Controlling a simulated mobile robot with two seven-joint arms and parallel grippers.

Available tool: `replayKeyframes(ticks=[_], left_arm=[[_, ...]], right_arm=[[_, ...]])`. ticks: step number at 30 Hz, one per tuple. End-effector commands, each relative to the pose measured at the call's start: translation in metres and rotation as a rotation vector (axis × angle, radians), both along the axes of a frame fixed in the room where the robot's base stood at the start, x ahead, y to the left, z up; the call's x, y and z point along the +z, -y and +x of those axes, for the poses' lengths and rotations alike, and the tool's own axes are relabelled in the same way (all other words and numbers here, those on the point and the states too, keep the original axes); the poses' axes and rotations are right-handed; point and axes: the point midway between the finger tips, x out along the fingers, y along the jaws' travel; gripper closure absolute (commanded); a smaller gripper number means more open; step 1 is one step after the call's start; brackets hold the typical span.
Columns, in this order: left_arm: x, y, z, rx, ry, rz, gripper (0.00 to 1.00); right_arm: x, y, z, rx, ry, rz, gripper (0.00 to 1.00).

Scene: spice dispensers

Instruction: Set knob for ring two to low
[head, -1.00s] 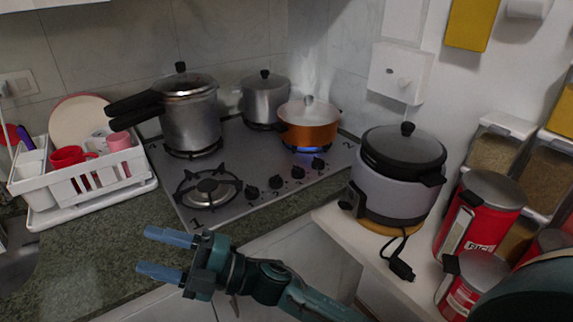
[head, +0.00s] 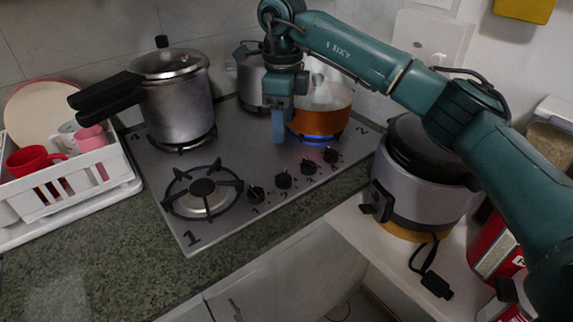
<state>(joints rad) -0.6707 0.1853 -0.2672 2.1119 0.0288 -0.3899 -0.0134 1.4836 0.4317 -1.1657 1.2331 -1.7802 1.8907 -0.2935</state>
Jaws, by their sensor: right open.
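The grey hob (head: 235,225) has a row of black knobs along its front right. The rightmost knob (head: 330,156) sits closest to ring two, at the back right corner marked 2. The other knobs (head: 255,194) run down to the left; the small digits by them are too small to read surely. A blue flame (head: 300,138) burns on ring two under an orange pot (head: 320,122). My right gripper (head: 279,137) is open and points down over the hob, left of the rightmost knob and apart from it, partly covering the pot. My left gripper is out of view.
A pressure cooker (head: 180,112) stands back left and a steel pot (head: 250,80) behind my gripper. Ring one (head: 203,192) is bare. A rice cooker (head: 415,185) stands right of the hob, under my right arm. A white dish rack (head: 60,190) is at left.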

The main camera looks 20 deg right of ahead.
Motion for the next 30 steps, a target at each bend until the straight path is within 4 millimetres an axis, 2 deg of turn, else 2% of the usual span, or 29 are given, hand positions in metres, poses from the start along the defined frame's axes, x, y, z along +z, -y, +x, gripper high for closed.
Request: replayKeyframes(ticks=[5,12,18,24,30], left_arm=[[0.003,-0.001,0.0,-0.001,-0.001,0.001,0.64],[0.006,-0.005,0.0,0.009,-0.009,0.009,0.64],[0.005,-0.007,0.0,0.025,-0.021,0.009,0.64],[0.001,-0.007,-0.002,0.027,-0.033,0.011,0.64],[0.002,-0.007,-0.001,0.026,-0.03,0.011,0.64]], right_arm=[[-0.024,0.0,-0.001,0.001,-0.006,0.0,0.44],[-0.075,-0.001,-0.002,0.001,-0.007,0.002,0.44],[-0.109,-0.001,-0.001,0.001,-0.004,0.003,0.44],[-0.127,-0.001,-0.001,0.002,-0.002,0.005,0.44],[-0.13,-0.001,-0.001,0.002,-0.001,0.004,0.44]])
